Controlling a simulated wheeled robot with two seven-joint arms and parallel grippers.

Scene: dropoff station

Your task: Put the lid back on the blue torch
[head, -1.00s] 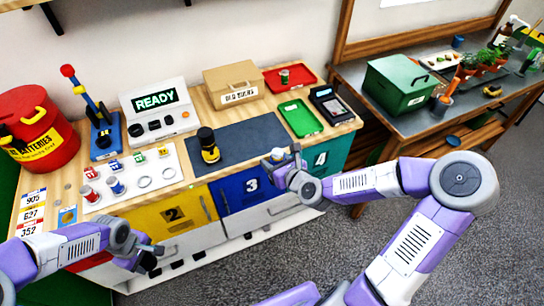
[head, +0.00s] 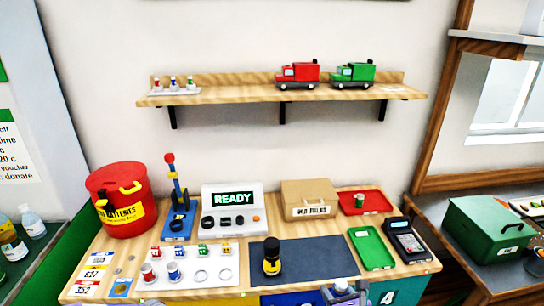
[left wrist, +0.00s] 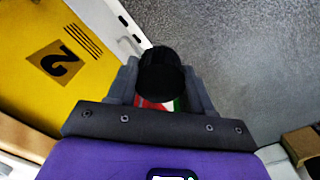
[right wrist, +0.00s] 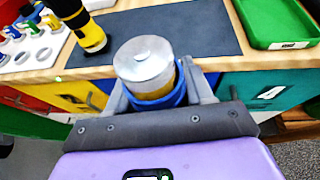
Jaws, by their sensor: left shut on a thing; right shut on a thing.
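My right gripper (right wrist: 152,84) is shut on the blue torch's body (right wrist: 163,102), which it holds upright in front of the counter. A yellow cylinder with a silver, nubbed top (right wrist: 142,62), looking like a battery, stands out of its open end. In the head view only the tip of my right gripper (head: 343,291) shows at the bottom edge. My left gripper (left wrist: 160,82) is shut on a black round cap (left wrist: 160,72), which looks like the lid; red, white and green show under it. It is over the floor before the yellow door, apart from the torch.
A yellow-and-black torch (head: 271,258) stands on the dark mat (head: 315,262). Left of it is a white holder (head: 225,272) with small batteries. A green tray (head: 371,248), red tray (head: 375,203) and card terminal (head: 404,240) are at right. The mat is mostly clear.

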